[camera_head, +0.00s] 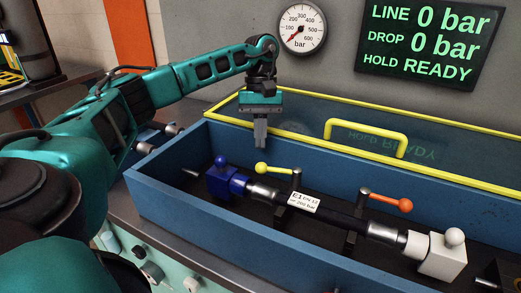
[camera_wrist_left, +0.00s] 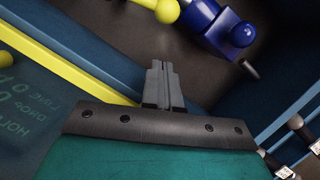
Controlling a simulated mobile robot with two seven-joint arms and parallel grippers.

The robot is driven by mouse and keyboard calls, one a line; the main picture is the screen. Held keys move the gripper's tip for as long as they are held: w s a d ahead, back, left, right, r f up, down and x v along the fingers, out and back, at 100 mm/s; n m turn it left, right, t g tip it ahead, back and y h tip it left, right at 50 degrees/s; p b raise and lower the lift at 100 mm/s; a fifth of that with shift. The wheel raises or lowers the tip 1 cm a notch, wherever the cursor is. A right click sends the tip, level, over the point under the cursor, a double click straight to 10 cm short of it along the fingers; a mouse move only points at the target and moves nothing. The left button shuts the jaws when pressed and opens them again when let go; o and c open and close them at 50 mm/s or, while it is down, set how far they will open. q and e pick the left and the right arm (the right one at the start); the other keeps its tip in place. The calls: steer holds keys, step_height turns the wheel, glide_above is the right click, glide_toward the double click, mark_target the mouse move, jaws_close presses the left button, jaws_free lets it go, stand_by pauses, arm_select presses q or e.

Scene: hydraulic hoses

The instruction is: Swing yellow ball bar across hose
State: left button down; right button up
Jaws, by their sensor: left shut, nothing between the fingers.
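The yellow ball bar (camera_head: 262,168) stands beside the hose in the blue trough, its ball pointing left and its arm running right to a post. Its yellow ball also shows at the top of the left wrist view (camera_wrist_left: 166,10). The black hose (camera_head: 340,217) with a white label lies along the trough between a blue block (camera_head: 226,184) and a white block (camera_head: 440,258). My left gripper (camera_head: 260,143) is shut and empty, pointing down above the trough's back wall, behind and above the yellow ball. Its closed fingers show in the left wrist view (camera_wrist_left: 163,85). My right gripper is out of view.
A second bar with an orange ball (camera_head: 405,205) stands farther right. The clear lid with a yellow frame (camera_head: 450,173) and yellow handle (camera_head: 366,131) is behind the trough. The blue trough's front wall (camera_head: 250,245) borders the hose. A gauge (camera_head: 302,27) reads near zero; the display (camera_head: 430,42) says HOLD READY.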

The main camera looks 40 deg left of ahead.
arm_select(q)
steer(key=shift+s+d+f, duration=0.2)
steer(key=shift+s+d, duration=1.1)
